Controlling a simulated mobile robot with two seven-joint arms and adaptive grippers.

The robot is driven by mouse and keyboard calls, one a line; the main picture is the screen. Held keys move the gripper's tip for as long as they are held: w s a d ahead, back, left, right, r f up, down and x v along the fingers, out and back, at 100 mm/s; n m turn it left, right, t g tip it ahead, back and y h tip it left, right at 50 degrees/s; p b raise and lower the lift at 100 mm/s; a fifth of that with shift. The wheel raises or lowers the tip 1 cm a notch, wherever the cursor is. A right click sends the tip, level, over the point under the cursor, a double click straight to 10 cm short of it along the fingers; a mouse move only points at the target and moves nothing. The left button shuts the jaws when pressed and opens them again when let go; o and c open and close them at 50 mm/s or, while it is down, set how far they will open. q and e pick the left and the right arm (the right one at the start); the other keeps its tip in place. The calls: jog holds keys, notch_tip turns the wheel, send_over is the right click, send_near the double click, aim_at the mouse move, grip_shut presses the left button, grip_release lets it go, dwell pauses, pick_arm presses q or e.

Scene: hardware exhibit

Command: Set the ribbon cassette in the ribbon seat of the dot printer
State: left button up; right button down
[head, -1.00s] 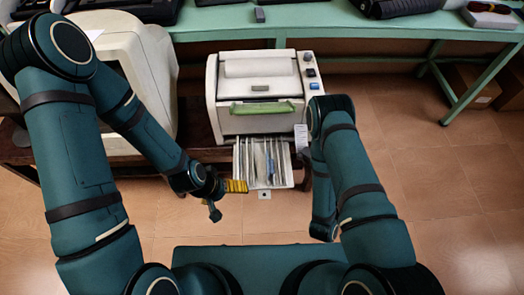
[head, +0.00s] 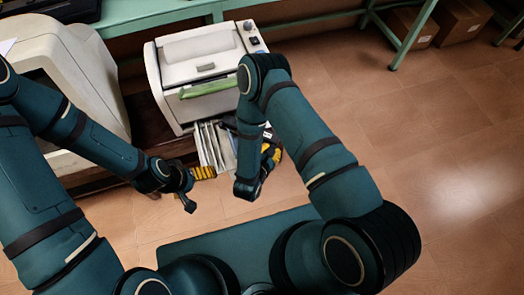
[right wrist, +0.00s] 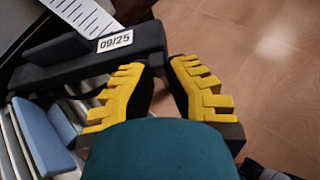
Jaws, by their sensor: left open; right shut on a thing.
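The dot printer (head: 200,52) is a white box with a green strip across its front, left of centre in the head view. I cannot make out its ribbon seat. The black ribbon cassette (right wrist: 85,58), labelled 09/25, lies across the top of the right wrist view. My right gripper (right wrist: 160,68) is shut on its right end. In the head view the right gripper's yellow fingers (head: 268,155) show beside the tray, partly behind my own arm. My left gripper (head: 204,173) is open and empty at the tray's lower left.
A slatted white tray (head: 205,148) projects below the printer's front; blue pieces (right wrist: 40,135) stand among its slats. A bulky white machine (head: 75,65) is at the left. A green table (head: 390,50) stands behind, with cardboard boxes (head: 460,22) beneath. The floor at right is clear.

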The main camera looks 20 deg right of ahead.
jog(key=a, duration=0.1)
jog(key=w+a, duration=0.1)
jog(key=shift+a, duration=0.35)
jog(key=shift+f+b, duration=0.3)
jog(key=shift+b, duration=0.1)
jog(key=c, duration=1.4)
grip_release()
